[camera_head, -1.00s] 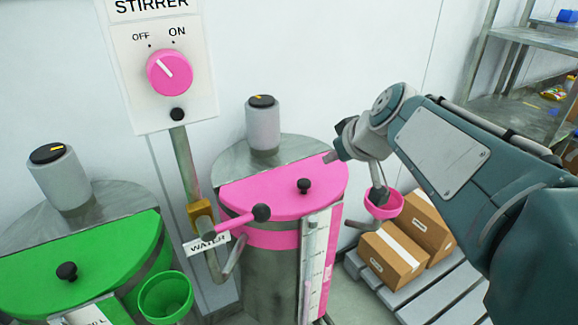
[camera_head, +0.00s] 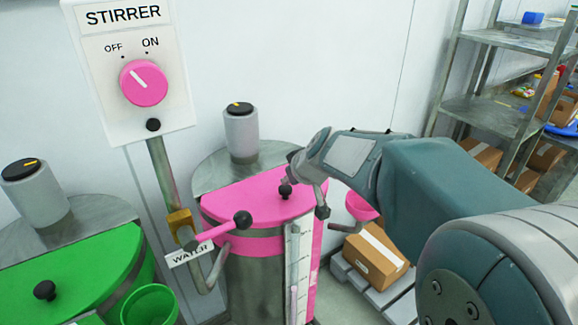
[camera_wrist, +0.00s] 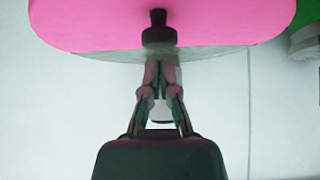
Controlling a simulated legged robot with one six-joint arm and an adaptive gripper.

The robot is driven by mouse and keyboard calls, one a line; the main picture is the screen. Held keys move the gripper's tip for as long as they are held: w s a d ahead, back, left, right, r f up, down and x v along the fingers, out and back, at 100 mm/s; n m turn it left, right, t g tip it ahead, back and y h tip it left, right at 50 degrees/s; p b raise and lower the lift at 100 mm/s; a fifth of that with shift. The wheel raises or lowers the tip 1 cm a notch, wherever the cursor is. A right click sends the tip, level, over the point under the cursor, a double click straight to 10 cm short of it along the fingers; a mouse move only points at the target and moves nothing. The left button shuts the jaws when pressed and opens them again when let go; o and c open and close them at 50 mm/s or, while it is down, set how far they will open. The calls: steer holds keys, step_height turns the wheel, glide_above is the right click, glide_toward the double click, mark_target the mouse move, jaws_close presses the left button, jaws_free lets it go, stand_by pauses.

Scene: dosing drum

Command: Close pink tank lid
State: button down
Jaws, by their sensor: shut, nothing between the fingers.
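The pink tank lid (camera_head: 250,197) lies flat over the front part of the metal tank's top (camera_head: 215,170). A black knob (camera_head: 285,190) stands on it. My gripper (camera_head: 287,178) is at the lid's right part, close to the knob, and its tips are hard to make out there. In the wrist view, the pink lid (camera_wrist: 215,22) fills the top, with the black knob (camera_wrist: 158,32) at its edge. My gripper (camera_wrist: 158,66) also shows there, shut and empty, its tips just below the knob. I cannot tell whether they touch it.
A pink lever (camera_head: 215,233) with a black ball and a WATER tag (camera_head: 190,255) sticks out at the tank's front left. A pink funnel (camera_head: 362,207) is on the right. A green-lidded tank (camera_head: 75,270) stands left. Boxes (camera_head: 375,255) lie on a pallet. The STIRRER panel (camera_head: 130,70) is above.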

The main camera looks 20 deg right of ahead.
steer(key=shift+f, duration=0.4)
